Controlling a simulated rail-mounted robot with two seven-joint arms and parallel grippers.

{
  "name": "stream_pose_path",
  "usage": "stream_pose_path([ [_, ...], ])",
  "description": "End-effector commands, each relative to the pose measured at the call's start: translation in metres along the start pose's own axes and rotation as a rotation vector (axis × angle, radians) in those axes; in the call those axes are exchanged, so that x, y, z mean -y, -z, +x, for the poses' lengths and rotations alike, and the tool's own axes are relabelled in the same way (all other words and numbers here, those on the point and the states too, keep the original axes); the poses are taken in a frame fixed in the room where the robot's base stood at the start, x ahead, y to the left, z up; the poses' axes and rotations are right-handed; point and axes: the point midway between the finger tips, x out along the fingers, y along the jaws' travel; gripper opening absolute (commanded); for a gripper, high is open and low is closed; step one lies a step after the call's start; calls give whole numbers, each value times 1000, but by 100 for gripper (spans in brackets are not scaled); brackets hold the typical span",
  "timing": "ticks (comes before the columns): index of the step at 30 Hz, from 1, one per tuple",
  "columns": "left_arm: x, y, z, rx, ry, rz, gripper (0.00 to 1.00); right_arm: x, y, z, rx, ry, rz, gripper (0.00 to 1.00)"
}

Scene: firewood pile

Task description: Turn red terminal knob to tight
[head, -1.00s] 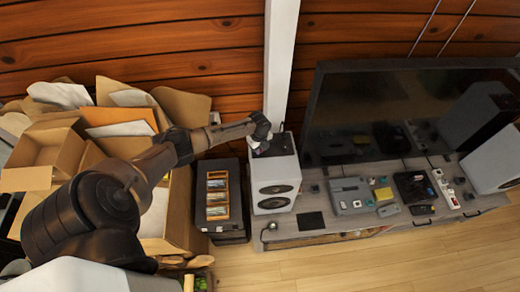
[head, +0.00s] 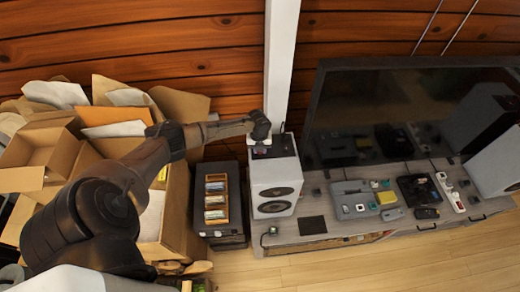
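My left arm reaches in from the left, and its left gripper (head: 261,143) points down at the dark panel (head: 281,146) on top of the white speaker (head: 275,177). The gripper is over the left part of that panel. Its fingers are too small and dark to show whether they are open or shut, or whether they touch anything. The red terminal knob cannot be made out clearly; the gripper covers part of the panel. My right gripper is not in view.
A TV (head: 400,115) stands right of the speaker on a grey cabinet (head: 290,232) with a console (head: 350,198) and a power strip (head: 450,192). A second speaker (head: 497,165) stands far right. A dark box (head: 222,232) and cardboard boxes (head: 50,150) fill the left.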

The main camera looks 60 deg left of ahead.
Motion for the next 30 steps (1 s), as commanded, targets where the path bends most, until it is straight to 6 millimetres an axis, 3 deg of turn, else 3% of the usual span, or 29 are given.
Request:
stream_pose_path([
  [14,0,0,0,-1,0,11,3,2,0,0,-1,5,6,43],
  [15,0,0,0,-1,0,11,30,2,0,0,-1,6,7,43],
  [21,0,0,0,-1,0,10,49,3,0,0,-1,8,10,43],
  [30,0,0,-2,0,0,10,52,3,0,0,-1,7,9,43],
])
